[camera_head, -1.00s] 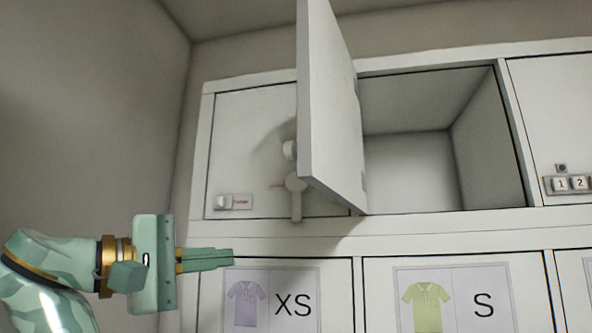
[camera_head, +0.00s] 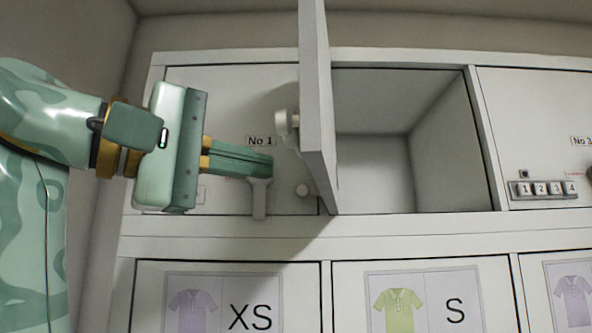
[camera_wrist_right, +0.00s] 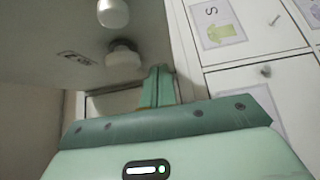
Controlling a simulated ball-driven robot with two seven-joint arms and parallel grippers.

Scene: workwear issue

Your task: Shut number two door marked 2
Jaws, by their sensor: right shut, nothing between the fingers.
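The middle locker door (camera_head: 316,110) stands wide open, seen nearly edge-on, swung out at the left side of its empty compartment (camera_head: 375,175). It lies between doors labelled No 1 and No 3. A round white knob (camera_head: 281,122) is on its outer face. In the wrist view, a grey panel (camera_wrist_right: 35,45) carries round knobs and a small unreadable label. My right gripper (camera_head: 270,166) is shut and empty, its fingers pointing right in front of the No 1 door, left of the open door. Contact with the open door cannot be told. My left gripper is not in view.
The closed No 1 door (camera_head: 225,95) has a lever handle (camera_head: 259,200) beside my fingertips. The closed No 3 door (camera_head: 540,110) carries a numbered button strip (camera_head: 543,189). Closed lower doors show XS (camera_head: 250,317) and S (camera_head: 454,311) shirt cards.

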